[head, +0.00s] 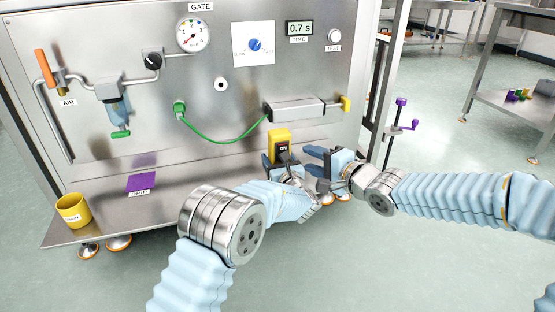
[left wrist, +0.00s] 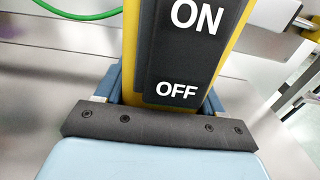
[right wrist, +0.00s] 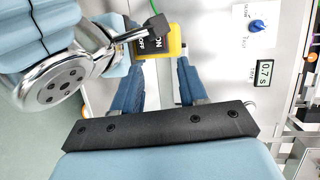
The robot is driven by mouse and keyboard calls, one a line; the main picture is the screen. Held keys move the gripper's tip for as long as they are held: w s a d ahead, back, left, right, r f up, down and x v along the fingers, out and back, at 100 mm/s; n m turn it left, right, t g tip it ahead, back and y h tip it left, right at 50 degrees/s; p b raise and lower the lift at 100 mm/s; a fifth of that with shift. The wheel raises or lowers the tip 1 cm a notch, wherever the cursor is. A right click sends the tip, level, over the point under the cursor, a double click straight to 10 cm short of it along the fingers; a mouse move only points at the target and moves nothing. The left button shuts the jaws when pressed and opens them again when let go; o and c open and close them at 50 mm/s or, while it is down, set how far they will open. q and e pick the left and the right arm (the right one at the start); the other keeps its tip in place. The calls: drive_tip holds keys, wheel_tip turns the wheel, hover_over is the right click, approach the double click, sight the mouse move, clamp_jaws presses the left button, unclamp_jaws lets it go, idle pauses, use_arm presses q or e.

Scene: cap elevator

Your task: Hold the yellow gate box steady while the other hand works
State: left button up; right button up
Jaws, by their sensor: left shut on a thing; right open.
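The yellow gate box (head: 273,136) has a black face marked ON and OFF. It stands upright in front of the steel panel's lower part. My left gripper (head: 280,160) is shut on its lower end. The left wrist view shows the box (left wrist: 236,45) between the fingers, its lower end hidden by the gripper. My right gripper (head: 311,160) is open and empty, just right of the box. In the right wrist view the box (right wrist: 176,40) lies beyond the open fingers (right wrist: 159,66). My left wrist partly covers it there.
A green hose (head: 228,143) runs along the panel to a grey cylinder (head: 295,109) with a yellow end, above the box. A yellow cup (head: 72,210) and a purple pad (head: 142,182) are on the lower shelf at left. A purple-handled stand (head: 401,118) is at right.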

drive_tip(key=shift+w+d+n, duration=0.1)
drive_tip(key=shift+n, duration=0.3)
drive_tip(key=c, duration=0.5)
drive_tip(key=shift+w+d+r+n, duration=0.15)
drive_tip(key=shift+n, duration=0.65)
drive_tip(key=shift+c, duration=0.9)
drive_tip(key=n, duration=0.2)
drive_tip(key=shift+w+d+r+n+y, duration=0.2)
drive_tip(key=shift+d+n+y, duration=0.1)
drive_tip(key=shift+y, duration=0.1)
clamp_jaws()
drive_tip(key=s+d+f+n+g+y, duration=0.1)
drive_tip(key=d+f+n+g+y, duration=0.1)
drive_tip(key=n, duration=1.5)
drive_tip(key=s+d+f+n+g+y, duration=0.1)
drive_tip(key=d+n+g+y, duration=0.1)
drive_tip(key=n, duration=1.5)
drive_tip(key=shift+d+f+n+g, duration=0.4)
drive_tip(key=shift+d+g, duration=0.2)
drive_tip(key=shift+d, duration=0.35)
drive_tip(key=shift+s, duration=0.1)
